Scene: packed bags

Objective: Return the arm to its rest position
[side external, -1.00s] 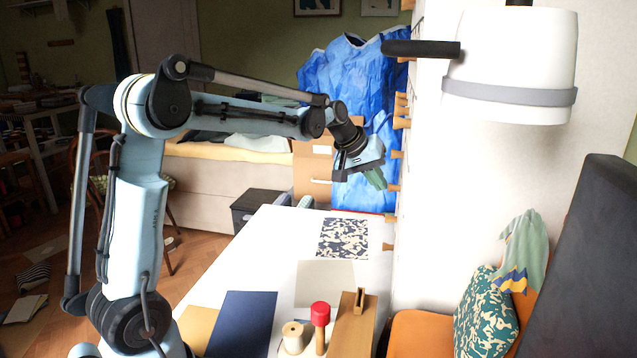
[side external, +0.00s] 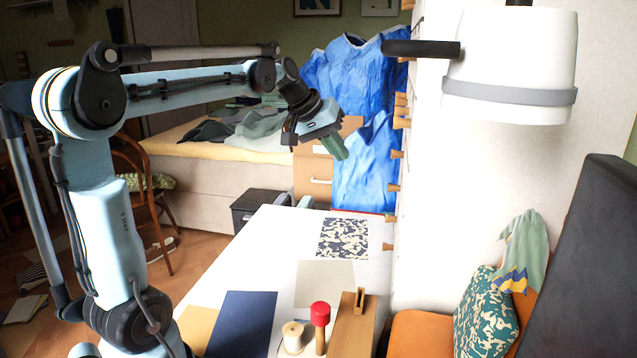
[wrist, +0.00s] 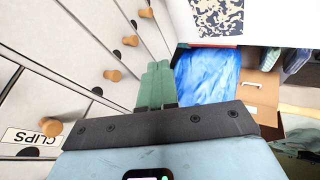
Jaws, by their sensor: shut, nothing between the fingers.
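My gripper (side external: 336,148) is raised above the white table (side external: 270,240), in front of a blue crumpled bag-like thing (side external: 350,85). Its green fingers are together with nothing between them, and nothing touches them. In the wrist view my gripper (wrist: 156,88) shows with its fingers side by side. The blue thing also shows in the wrist view (wrist: 208,76), just right of the fingers.
On the table are a patterned sheet (side external: 343,238), a dark blue sheet (side external: 240,322), a red-topped peg (side external: 320,314), a spool (side external: 292,338) and a wooden block (side external: 353,325). Drawers with wooden knobs (wrist: 113,75) line the wall. A white cylinder (side external: 515,60) hangs at right.

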